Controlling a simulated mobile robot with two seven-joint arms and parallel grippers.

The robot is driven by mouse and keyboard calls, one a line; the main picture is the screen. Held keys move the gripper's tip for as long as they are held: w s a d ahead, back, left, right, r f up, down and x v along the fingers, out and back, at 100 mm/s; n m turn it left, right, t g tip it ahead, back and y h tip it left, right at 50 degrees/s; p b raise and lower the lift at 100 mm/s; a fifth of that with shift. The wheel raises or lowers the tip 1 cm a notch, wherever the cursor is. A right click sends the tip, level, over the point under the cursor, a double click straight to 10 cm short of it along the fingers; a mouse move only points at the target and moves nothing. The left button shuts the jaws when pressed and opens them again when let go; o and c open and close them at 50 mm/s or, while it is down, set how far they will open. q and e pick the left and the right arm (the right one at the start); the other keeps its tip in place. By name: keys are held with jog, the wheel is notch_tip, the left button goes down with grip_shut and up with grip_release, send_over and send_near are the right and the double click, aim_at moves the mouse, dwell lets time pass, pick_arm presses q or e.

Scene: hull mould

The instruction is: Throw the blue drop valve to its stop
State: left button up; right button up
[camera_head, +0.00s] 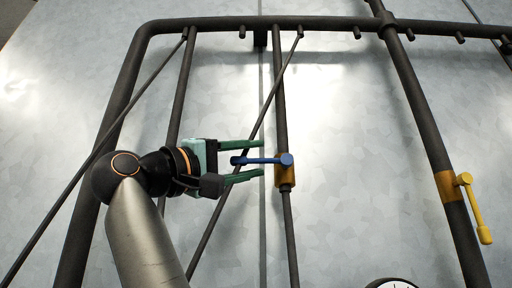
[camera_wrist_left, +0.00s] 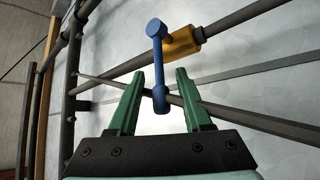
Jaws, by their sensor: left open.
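The blue drop valve handle (camera_head: 262,160) sits on a brass-coloured valve body (camera_head: 285,177) on a dark vertical pipe. Its lever points left from the round hub, roughly level in the head view. My left gripper (camera_head: 262,160) comes in from the left, with its green fingers above and below the lever. In the left wrist view the blue lever (camera_wrist_left: 158,65) reaches down, and its knobbed end lies between the open fingertips of the left gripper (camera_wrist_left: 159,80). I cannot tell whether either finger touches it. My right gripper is not in view.
A yellow lever (camera_head: 478,210) hangs from a brass collar (camera_head: 450,186) on a thicker pipe at the right. Thin diagonal rods (camera_head: 245,140) cross behind the left gripper. A dark top pipe (camera_head: 330,23) spans the frame. A gauge (camera_head: 391,284) shows at the bottom edge.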

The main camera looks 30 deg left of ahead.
pick_arm(q)
jog(key=shift+w+d+r, duration=0.2)
jog(key=shift+w+r, duration=0.05)
jog(key=shift+w, duration=0.4)
grip_shut()
dwell(1.0)
